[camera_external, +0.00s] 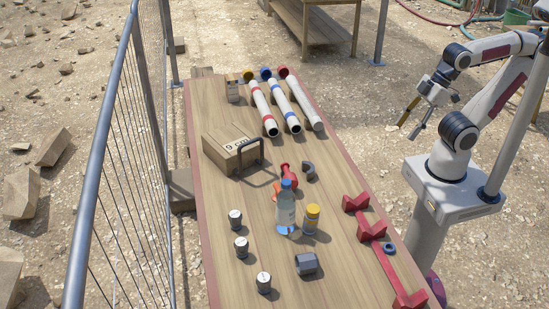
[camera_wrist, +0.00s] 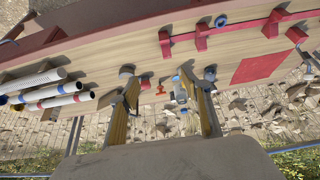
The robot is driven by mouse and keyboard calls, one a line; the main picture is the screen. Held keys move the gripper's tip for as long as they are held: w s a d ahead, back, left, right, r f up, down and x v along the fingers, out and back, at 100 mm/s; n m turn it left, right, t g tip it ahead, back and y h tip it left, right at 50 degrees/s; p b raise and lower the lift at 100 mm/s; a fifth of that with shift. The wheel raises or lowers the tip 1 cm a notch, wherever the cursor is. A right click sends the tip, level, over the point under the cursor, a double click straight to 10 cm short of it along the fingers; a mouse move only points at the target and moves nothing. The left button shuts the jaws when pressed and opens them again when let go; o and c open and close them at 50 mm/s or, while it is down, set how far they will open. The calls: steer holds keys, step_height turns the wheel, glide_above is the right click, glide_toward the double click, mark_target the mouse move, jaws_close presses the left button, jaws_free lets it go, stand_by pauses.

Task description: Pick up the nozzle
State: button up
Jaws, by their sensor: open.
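A red-orange piece that looks like the nozzle (camera_external: 286,171) lies on the wooden table, partly hidden behind a clear bottle with a blue cap (camera_external: 286,204). In the wrist view a small orange-red shape, likely the same nozzle (camera_wrist: 160,91), shows between my fingers in the picture. My gripper (camera_external: 411,124) is open and empty. It hangs in the air beyond the table's right edge, well apart from the nozzle. In the wrist view its two yellowish fingers (camera_wrist: 163,95) stand wide apart.
A metal fence (camera_external: 102,135) runs along the left.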

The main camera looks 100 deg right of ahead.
steer(key=w+a+n+t, duration=0.1)
steer(key=w+a+t, duration=0.1)
steer(key=w, duration=1.4)
steer(key=w+a+n+t, duration=0.2)
steer(key=w+a+t, duration=0.1)
steer(key=w, duration=1.4)
steer(key=w+a+f+n+t+y, duration=0.1)
steer(key=w+a+f+y, duration=0.1)
steer(key=w+a+f, duration=0.3)
steer(key=w+a+f+n+y, duration=0.1)
steer(key=w+a+f+y, duration=0.1)
steer(key=w+a, duration=0.35)
steer(key=w+a+f+n+y, duration=0.1)
steer(key=w+a+f+y, duration=0.2)
steer(key=w+a+f, duration=0.2)
step_height(320, 180, down, 5)
steer(key=a, duration=0.2)
steer(key=shift+a+n+y, duration=0.4)
glide_toward(267, 274)
steer(key=shift+x, duration=2)
